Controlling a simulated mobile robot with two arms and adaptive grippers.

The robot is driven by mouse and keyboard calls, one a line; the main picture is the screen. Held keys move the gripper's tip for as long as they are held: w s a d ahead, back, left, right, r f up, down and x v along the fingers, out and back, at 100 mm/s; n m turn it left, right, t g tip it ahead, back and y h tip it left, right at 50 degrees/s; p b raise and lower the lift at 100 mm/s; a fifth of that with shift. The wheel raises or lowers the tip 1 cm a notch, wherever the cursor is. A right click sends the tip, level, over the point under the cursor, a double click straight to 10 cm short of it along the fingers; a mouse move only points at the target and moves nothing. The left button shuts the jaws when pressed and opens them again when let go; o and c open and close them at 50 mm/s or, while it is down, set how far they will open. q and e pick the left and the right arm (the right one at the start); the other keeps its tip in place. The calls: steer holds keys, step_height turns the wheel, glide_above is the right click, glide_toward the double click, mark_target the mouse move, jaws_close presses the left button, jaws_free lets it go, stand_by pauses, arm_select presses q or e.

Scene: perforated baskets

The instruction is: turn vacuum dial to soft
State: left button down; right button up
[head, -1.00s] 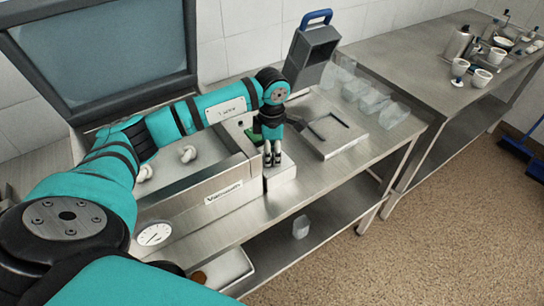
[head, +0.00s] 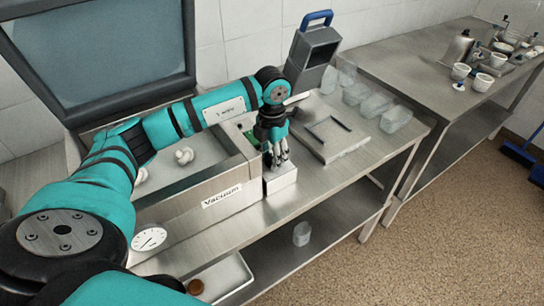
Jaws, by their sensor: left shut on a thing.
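The vacuum machine (head: 224,195) stands on the steel bench with its lid raised and a "Vacuum" label on its front. A round white gauge dial (head: 149,238) with a dark needle shows on the front at the lower left. My left gripper (head: 276,164) points down at the machine's right end, over a small pale block (head: 281,180). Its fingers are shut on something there. The fingers hide what they hold, so I cannot tell its setting. A bit of green shows behind the gripper. My right gripper is not in view.
The raised dark lid (head: 105,50) stands behind my left arm. A grey device with a blue handle (head: 314,50) and a flat steel plate (head: 330,138) are to the right. Clear containers (head: 376,107) line the bench's back. A second bench (head: 440,65) holds cups and bottles.

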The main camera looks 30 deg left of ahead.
arm_select(q)
steer(key=shift+r, duration=0.1)
stand_by(0.4)
steer(key=c, duration=0.9)
jaws_free()
steer(key=shift+c, duration=0.2)
step_height(320, 180, up, 12)
